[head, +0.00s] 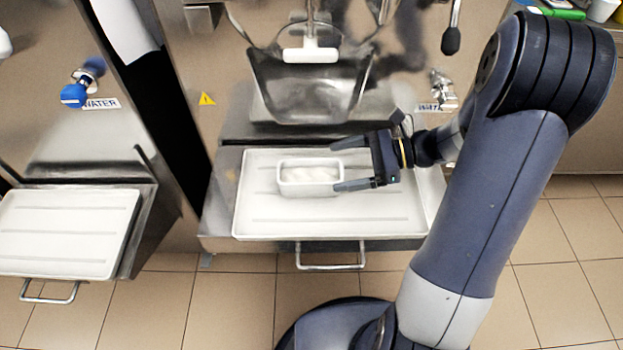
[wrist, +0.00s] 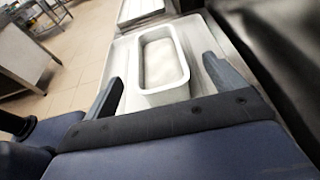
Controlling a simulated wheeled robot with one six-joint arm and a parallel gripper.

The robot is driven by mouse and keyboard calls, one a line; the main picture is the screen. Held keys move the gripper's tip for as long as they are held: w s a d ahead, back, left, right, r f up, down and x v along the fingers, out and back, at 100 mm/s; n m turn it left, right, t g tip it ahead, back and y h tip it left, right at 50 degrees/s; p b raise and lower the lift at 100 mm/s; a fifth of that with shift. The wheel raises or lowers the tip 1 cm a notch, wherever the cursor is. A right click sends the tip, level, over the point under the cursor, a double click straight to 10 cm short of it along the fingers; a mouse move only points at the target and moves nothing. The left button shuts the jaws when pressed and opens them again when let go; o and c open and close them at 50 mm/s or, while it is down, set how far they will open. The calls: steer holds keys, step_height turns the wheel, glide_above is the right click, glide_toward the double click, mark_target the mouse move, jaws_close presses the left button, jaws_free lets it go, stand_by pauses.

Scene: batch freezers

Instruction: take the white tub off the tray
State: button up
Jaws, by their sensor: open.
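The white tub (head: 310,190) is a rectangular open container with pale contents, standing upright on the white tray (head: 260,225) in front of the middle machine. My gripper (head: 340,165) is open and comes in from the right, its two fingers pointing left. The fingertips lie on either side of the tub's right end in the head view. In the wrist view the tub (wrist: 165,98) sits between and partly beyond the open fingers (wrist: 160,80). Visible gaps separate the tub from both fingers there. The tub rests on the tray (wrist: 125,60).
A metal funnel-shaped outlet (head: 308,90) with a white handle (head: 310,54) hangs behind the tray. A second white tray (head: 65,235) is on the left machine. A metal handle (head: 330,265) sticks out below the near tray. Tiled floor is open in front.

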mark_target(318, 170)
steer(key=shift+b+x, duration=0.65)
steer(key=shift+x, duration=2.35)
steer(key=shift+s+a+r, duration=0.1)
steer(key=shift+s+r, duration=0.05)
steer(key=shift+c, duration=0.2)
steer(key=c, duration=1.2)
